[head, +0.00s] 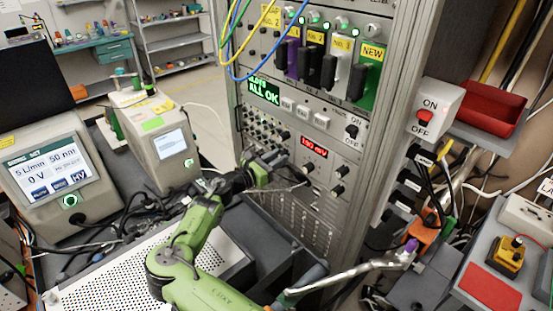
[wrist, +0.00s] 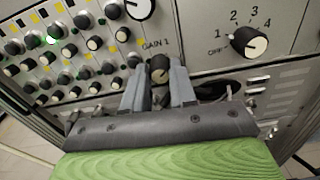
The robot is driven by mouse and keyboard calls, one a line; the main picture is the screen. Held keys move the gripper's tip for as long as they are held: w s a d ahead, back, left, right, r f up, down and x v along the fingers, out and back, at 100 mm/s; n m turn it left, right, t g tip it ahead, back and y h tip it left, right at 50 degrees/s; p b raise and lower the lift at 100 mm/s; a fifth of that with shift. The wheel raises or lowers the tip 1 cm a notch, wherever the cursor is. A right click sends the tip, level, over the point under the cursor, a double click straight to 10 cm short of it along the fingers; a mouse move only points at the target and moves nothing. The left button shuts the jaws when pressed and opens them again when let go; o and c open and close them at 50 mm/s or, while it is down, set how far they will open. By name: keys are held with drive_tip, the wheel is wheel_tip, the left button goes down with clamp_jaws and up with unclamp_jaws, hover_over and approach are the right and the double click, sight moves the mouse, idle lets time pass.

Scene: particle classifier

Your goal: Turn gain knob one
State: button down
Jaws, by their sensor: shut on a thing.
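In the head view my gripper (head: 292,176) reaches the rack's front panel left of the red display. The knob cannot be made out there behind the gripper.
Many small knobs (wrist: 93,43) crowd the panel's left.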

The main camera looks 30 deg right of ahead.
drive_tip(key=shift+m, duration=0.3)
drive_tip(key=shift+m+b, duration=0.55)
drive_tip(key=shift+m, duration=2.55)
drive_tip(key=c, duration=0.9)
unclamp_jaws()
drive_tip(key=s+a, duration=0.2)
drive_tip(key=a, duration=1.3)
drive_tip(key=shift+s+a, duration=0.15)
drive_tip(key=shift+a, duration=0.15)
